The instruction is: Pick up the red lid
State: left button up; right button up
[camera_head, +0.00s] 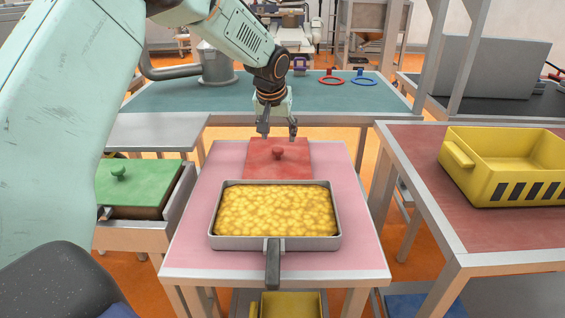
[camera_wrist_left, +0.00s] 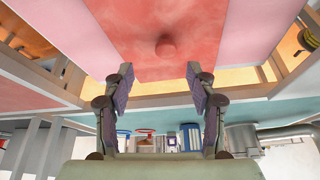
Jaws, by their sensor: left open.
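The red lid (camera_head: 262,165) is a flat square with a round knob (camera_head: 278,153) on top. It lies on the pink table (camera_head: 195,215), behind a grey pan (camera_head: 326,243) of yellow food. My left gripper (camera_head: 278,133) is open and empty, above the lid's far edge. In the left wrist view, the red lid (camera_wrist_left: 200,25) and its knob (camera_wrist_left: 166,46) show ahead of the open fingers of the left gripper (camera_wrist_left: 158,82). The knob is beyond the fingertips and apart from them. My right gripper is not in view.
The pan's dark handle (camera_head: 273,265) points to the front edge. A green lid (camera_head: 140,182) lies on a container at the left. A yellow crate (camera_head: 458,155) stands on the right table. Red (camera_head: 331,81) and blue (camera_head: 364,81) ring-shaped things lie on the back table.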

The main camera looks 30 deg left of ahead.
aim_at(277, 149)
pick_arm(q)
jog(key=x, duration=0.5)
jog(key=a+b+x, duration=0.1)
jog(key=x, duration=0.1)
jog(key=shift+a+f, duration=0.15)
jog(key=shift+f, duration=0.05)
jog(key=shift+d+r, duration=0.1)
jog(key=shift+d, duration=0.1)
jog(key=shift+c, duration=0.8)
jog(key=shift+a, duration=0.15)
jog(key=c, duration=0.9)
grip_shut()
